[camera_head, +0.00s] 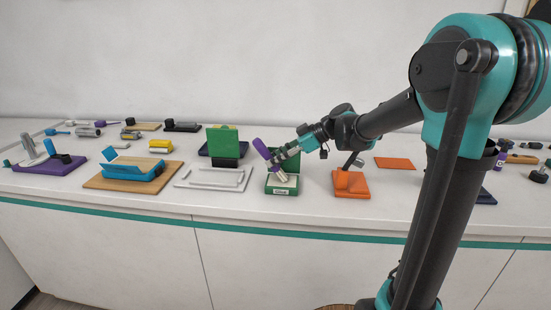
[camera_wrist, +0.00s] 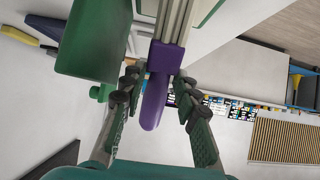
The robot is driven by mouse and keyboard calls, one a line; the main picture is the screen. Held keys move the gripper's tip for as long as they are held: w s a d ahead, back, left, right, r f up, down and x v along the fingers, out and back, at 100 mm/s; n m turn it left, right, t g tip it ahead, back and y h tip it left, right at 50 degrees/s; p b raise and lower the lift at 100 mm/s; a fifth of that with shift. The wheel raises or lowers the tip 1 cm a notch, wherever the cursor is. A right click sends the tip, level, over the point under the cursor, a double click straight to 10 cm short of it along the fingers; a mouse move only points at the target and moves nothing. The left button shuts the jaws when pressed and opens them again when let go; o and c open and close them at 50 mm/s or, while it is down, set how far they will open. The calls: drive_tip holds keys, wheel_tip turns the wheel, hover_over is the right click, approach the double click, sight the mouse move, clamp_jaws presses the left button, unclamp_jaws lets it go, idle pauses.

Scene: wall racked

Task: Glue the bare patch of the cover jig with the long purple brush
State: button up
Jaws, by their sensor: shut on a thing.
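My gripper (camera_head: 273,157) is shut on the purple handle of a brush (camera_head: 262,148). In the wrist view the handle (camera_wrist: 153,103) sits between the two fingers (camera_wrist: 158,88), with a pale grey shaft beyond it. In the head view the brush is tilted, its pale lower end over a low green block (camera_head: 284,191) with a small label too small to read surely. Whether the tip touches it cannot be told. An upright green panel (camera_head: 222,141) on a dark foot stands just behind and left. I cannot tell which piece is the cover jig; no bare patch is distinct.
A white tray frame (camera_head: 182,184) and a wooden board (camera_head: 98,182) with a blue piece lie left. An orange stand (camera_head: 352,191) is close on the right, with a flat orange plate (camera_head: 395,163) beyond. Several tools and blocks fill the far left.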

sight(258, 143)
idle(0.3)
drive_tip(key=shift+r, duration=3.45)
